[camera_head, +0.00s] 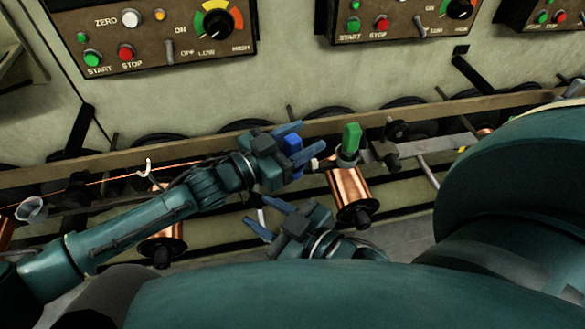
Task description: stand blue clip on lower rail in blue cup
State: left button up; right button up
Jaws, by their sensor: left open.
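The blue clip (293,144) shows as a small bright blue block at the lower rail. My left gripper (311,135) is open, with its two fingers on either side of the clip in this view. I cannot tell whether they touch it. Part of the clip is hidden by the gripper. No blue cup can be made out.
A green clip (351,138) stands in a small cup (347,161) just right of my left gripper. A copper spool (349,185) hangs below it. A grey cup (32,208) is at far left. A white hook (146,169) and control panels (150,35) also show.

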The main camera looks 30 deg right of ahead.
pick_arm(q)
jog(key=shift+r, duration=0.35)
notch_tip(320, 180, up, 9)
jog(key=p, duration=0.2)
jog(key=shift+r+p, duration=0.15)
jog(key=shift+p, duration=0.25)
pick_arm(e)
jog(key=shift+s+d+r+m+g+h, duration=0.15)
jog(key=shift+s+r+m+g+h, duration=0.15)
jog(key=shift+s+r+g, duration=0.3)
jog(key=shift+w, duration=0.15)
